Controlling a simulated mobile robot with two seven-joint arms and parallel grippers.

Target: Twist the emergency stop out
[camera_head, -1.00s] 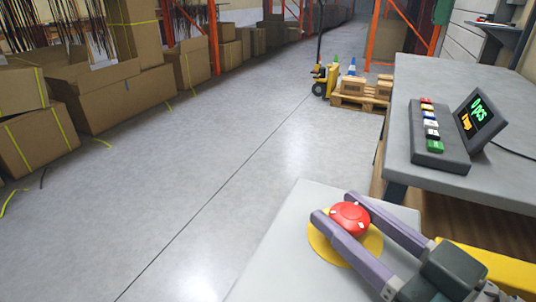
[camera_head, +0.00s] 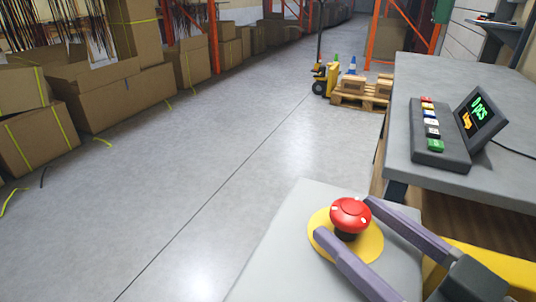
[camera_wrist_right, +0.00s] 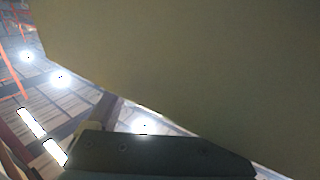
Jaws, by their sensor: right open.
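The emergency stop (camera_head: 350,213) is a red mushroom button with white marks on top. It stands raised on a dark stem above a yellow disc (camera_head: 371,248) on a light grey box top. My right gripper (camera_head: 343,216) is open, its two long purple-grey fingers reaching in from the lower right. One finger lies on the near side of the button and one on the far side, with visible gaps. The wrist view does not show the button. My left gripper is not in view.
A grey table (camera_head: 412,82) at right bears a dark button panel (camera_head: 431,158) and a small display (camera_head: 480,117) with green and orange characters. A yellow bar (camera_head: 500,266) is at lower right. Cardboard boxes (camera_head: 118,92) line the left. The floor between is clear.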

